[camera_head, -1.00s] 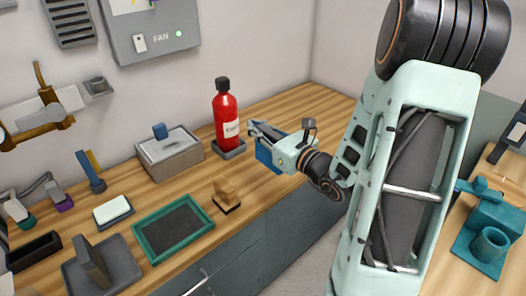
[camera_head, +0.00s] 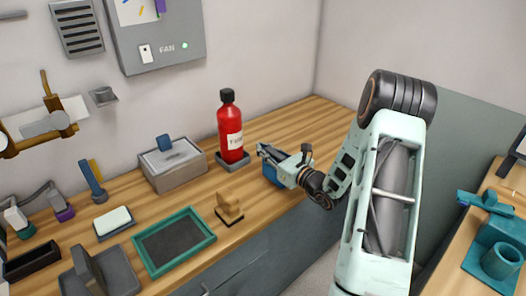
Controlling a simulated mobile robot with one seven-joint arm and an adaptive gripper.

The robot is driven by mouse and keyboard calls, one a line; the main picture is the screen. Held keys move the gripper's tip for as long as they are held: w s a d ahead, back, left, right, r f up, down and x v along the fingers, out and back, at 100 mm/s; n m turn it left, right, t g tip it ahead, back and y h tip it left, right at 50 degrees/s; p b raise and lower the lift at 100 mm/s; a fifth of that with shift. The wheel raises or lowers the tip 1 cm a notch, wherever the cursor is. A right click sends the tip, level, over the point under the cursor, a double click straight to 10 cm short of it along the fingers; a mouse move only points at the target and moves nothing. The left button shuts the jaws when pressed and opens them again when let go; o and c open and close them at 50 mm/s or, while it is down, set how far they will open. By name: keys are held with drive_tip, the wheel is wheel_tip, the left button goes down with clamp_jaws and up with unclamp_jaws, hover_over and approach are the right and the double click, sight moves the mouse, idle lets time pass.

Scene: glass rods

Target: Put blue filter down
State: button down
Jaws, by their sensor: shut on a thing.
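The blue filter (camera_head: 270,174) shows as a small blue piece under my gripper's fingers, over or on the wooden counter to the right of the red bottle. My gripper (camera_head: 266,153) is shut on it. The gripper hides much of the filter, and I cannot tell whether it touches the counter.
The red bottle (camera_head: 230,130) stands on a dark base just left of my gripper. A wooden block (camera_head: 229,206), a green-framed tray (camera_head: 205,233) and a grey box with a blue knob (camera_head: 178,171) lie further left. The counter (camera_head: 305,125) behind and right of my gripper is clear.

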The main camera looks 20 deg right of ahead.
drive_tip(key=shift+f, duration=0.3)
drive_tip(key=shift+f, duration=0.2)
drive_tip(key=c, duration=1.8)
unclamp_jaws()
drive_tip(key=shift+r, duration=0.1)
drive_tip(key=shift+c, duration=0.2)
drive_tip(key=shift+r, duration=0.1)
